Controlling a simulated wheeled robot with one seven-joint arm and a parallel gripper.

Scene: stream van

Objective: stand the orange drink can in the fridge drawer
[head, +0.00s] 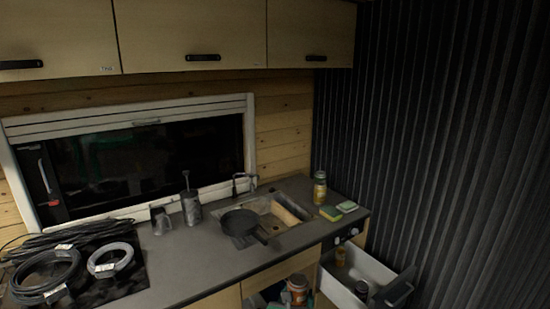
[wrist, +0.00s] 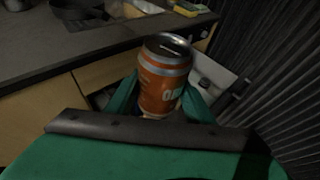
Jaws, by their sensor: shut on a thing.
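The orange drink can (wrist: 163,78) is upright or nearly so between the green fingers of my gripper (wrist: 160,100), which is shut on it. In the head view the can (head: 297,286) is at the bottom edge, left of the open fridge drawer and in front of the cabinet. The white fridge drawer (head: 378,267) is pulled out at the right end of the counter. In the wrist view part of the drawer (wrist: 222,76) shows behind and right of the can.
The counter (head: 205,262) above holds a frying pan (head: 240,222) by the sink, a jar (head: 320,188) and sponges (head: 346,206). Coiled cables (head: 110,260) lie at the left. A dark ribbed wall (head: 430,150) closes the right side.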

